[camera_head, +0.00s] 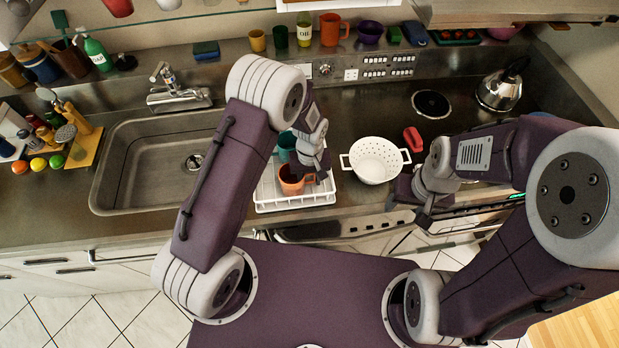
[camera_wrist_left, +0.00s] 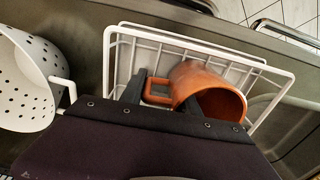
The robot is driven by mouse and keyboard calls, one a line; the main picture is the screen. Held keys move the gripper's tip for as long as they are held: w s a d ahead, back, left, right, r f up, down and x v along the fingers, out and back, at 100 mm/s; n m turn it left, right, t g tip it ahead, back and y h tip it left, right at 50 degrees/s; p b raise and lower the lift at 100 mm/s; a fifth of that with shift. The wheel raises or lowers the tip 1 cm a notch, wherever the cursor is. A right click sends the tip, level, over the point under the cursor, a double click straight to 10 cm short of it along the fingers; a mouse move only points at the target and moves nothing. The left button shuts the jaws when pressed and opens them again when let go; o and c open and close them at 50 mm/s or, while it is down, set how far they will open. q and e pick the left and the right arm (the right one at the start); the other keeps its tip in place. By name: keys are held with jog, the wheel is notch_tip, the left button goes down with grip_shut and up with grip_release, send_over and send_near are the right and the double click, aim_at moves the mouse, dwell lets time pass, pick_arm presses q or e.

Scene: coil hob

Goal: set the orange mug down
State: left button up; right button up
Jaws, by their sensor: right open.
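The orange mug (camera_head: 291,181) is at the front of the white dish rack (camera_head: 297,204). In the left wrist view the mug (camera_wrist_left: 212,88) is beside the rack's wire wall (camera_wrist_left: 200,45), its mouth turned towards the lower right. My left gripper (camera_head: 318,177) is at the mug. In the left wrist view its two dark fingers (camera_wrist_left: 158,98) stand on either side of the square handle, closed on it. I cannot tell whether the mug's base touches the rack. My right gripper (camera_head: 424,207) is open and empty over the counter's front edge.
A teal mug (camera_head: 287,146) stands behind in the rack. A white colander (camera_head: 375,160) is right of the rack, with a red object (camera_head: 413,139) beyond it. The sink (camera_head: 150,165) is left. Another orange mug (camera_head: 333,30) stands on the back ledge.

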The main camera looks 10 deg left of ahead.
pick_arm(q)
jog(key=o, duration=0.4)
jog(key=shift+c, duration=0.2)
jog(key=shift+w, duration=0.15)
jog(key=shift+r, duration=0.15)
notch_tip(320, 180, up, 12)
jog(key=shift+r+b, duration=0.1)
jog(key=shift+b, duration=0.85)
